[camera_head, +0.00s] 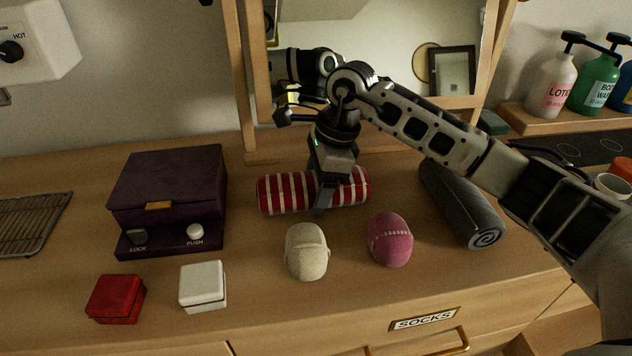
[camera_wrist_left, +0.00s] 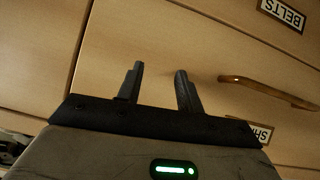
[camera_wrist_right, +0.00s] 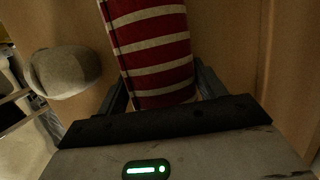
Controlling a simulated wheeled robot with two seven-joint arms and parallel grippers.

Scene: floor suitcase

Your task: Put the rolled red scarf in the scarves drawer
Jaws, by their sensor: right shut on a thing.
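The rolled red scarf (camera_head: 287,193), red with white stripes, lies across the dresser top in front of the mirror. It also fills the middle of the right wrist view (camera_wrist_right: 150,45). My right gripper (camera_head: 325,197) reaches down over the scarf's middle with its fingers on either side, shut on it. The scarf appears to be at the level of the dresser top. My left gripper (camera_wrist_left: 160,75) is empty and open, in front of drawer fronts with a BELTS label (camera_wrist_left: 283,13). No label reading scarves shows in any view.
A beige cap (camera_head: 306,251) and a pink cap (camera_head: 389,240) stand just in front of the scarf. A grey roll (camera_head: 462,205) lies to the right, a purple box (camera_head: 170,195) to the left. Red (camera_head: 116,298) and white (camera_head: 202,286) small boxes sit near the front edge, left of the SOCKS drawer label (camera_head: 424,319).

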